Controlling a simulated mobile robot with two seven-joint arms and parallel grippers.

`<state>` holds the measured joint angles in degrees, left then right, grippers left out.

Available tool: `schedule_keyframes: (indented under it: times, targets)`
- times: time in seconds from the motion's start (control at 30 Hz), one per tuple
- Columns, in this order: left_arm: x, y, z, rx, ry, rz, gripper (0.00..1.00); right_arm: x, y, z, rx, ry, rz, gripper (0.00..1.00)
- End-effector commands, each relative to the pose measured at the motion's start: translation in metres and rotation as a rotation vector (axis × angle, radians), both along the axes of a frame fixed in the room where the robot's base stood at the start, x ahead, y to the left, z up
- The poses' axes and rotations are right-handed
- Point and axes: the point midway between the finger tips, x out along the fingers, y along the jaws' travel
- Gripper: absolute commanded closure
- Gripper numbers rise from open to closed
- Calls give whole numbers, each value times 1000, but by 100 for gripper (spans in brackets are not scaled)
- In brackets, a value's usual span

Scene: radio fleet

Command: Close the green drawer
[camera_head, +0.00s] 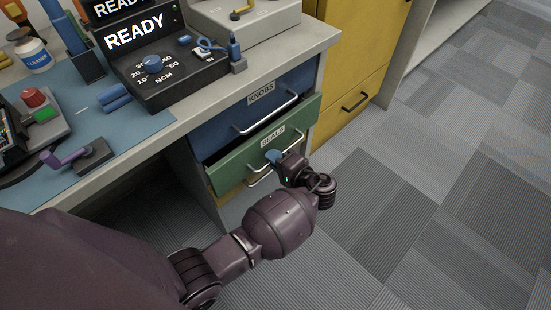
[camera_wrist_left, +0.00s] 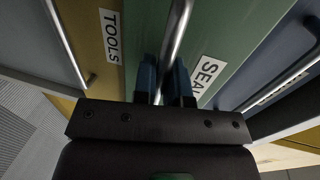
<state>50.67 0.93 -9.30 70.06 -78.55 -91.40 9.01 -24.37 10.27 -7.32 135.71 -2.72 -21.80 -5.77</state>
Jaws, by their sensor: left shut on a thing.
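The green drawer (camera_head: 228,178), labelled SEALS, sits under the blue KNOBS drawer at the bench's right end. Its front stands out a little from the cabinet, and a dark gap shows along its top edge. My left gripper (camera_head: 273,157) is at the drawer's metal bar handle (camera_head: 296,137). In the left wrist view the blue fingertips (camera_wrist_left: 165,82) are on either side of the handle (camera_wrist_left: 176,32), shut on it. The green front (camera_wrist_left: 220,25) shows close behind. The gripper hides part of the handle in the head view. My right gripper is not in view.
The blue drawer (camera_head: 225,125) above looks shut. A yellow cabinet (camera_head: 345,75) with a dark handle stands to the right. The bench top holds a black READY device (camera_head: 155,65) and a cleaner bottle (camera_head: 33,52). The carpeted floor (camera_head: 430,170) to the right is clear.

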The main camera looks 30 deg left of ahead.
Motion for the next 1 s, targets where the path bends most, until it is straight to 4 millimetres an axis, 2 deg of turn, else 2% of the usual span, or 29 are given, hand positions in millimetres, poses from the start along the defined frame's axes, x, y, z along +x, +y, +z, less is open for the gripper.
schedule_keyframes:
  times: [0.2, 0.5, 0.53, 0.67, 1.0]
  targets:
    - [13, 35, 2, 3, -2, 0, 100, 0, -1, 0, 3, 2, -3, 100]
    - [15, 41, 1, 4, -1, 1, 100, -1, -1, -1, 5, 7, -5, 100]
    - [15, 41, 1, 3, -2, 0, 85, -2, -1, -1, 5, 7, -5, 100]
    - [15, 40, 1, 3, -2, 0, 65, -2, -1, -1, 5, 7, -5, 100]
    - [14, 39, 2, 2, -3, 0, 63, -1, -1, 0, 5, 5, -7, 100]
